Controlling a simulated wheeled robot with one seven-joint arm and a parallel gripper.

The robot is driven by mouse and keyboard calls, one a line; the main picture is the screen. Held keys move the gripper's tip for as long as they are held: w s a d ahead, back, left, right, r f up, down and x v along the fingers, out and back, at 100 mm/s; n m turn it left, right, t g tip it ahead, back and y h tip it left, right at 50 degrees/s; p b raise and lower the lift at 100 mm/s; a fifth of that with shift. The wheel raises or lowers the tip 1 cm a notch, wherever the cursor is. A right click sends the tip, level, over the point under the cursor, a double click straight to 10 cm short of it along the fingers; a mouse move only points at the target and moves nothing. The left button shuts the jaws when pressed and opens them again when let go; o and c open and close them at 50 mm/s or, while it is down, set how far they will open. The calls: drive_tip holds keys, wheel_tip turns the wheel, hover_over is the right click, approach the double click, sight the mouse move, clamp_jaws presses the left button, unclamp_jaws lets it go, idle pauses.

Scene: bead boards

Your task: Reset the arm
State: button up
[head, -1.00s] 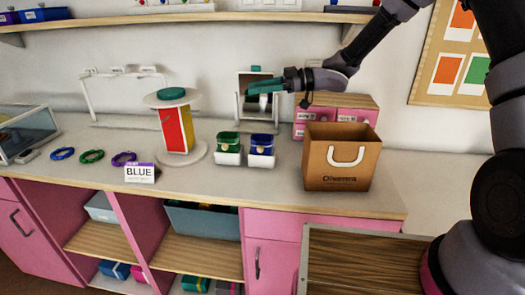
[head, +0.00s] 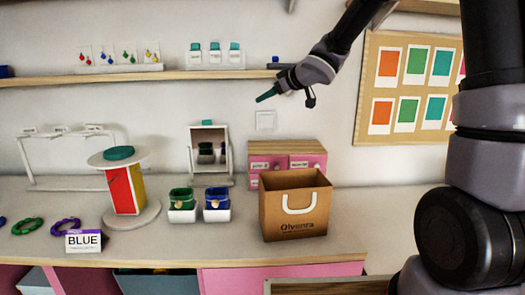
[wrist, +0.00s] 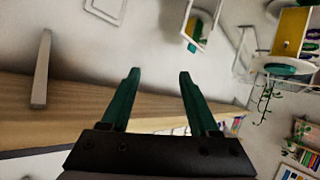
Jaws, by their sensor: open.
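My gripper (head: 266,96) is raised in front of the wall, at about the height of the wall shelf and above the small mirror stand. In the wrist view its two green fingers (wrist: 157,75) are spread apart with nothing between them. My arm reaches in from the upper right of the head view. The gripper touches nothing that I can see.
The wall shelf (head: 150,77) is close to my gripper. Below, the counter (head: 350,215) holds a paper bag (head: 300,215), pink drawers (head: 308,160), a mirror (head: 208,150), green and blue boxes, a round stand (head: 125,190), bracelets and a BLUE sign (head: 84,241). The counter's right end is clear.

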drive_tip(key=s+d+r+m+h, duration=0.35)
drive_tip(key=s+d+m, duration=0.2)
drive_tip(key=d, duration=0.55)
drive_tip(key=s+d+r+m+h, duration=0.3)
drive_tip(key=s+d+m+h, duration=0.15)
drive_tip(key=s+d, duration=0.4)
drive_tip(key=s+d+f+m+g+y, duration=0.1)
drive_tip(key=s+m, duration=0.1)
drive_tip(key=s, duration=0.6)
drive_tip(key=s+d+f+m+g, duration=0.1)
drive_tip(key=s+d+m, duration=0.1)
drive_tip(key=s, duration=0.7)
drive_tip(key=shift+s+d+m+g+y, duration=0.15)
drive_tip(key=shift+d+m+g+y, duration=0.15)
drive_tip(key=shift+m+y, duration=0.15)
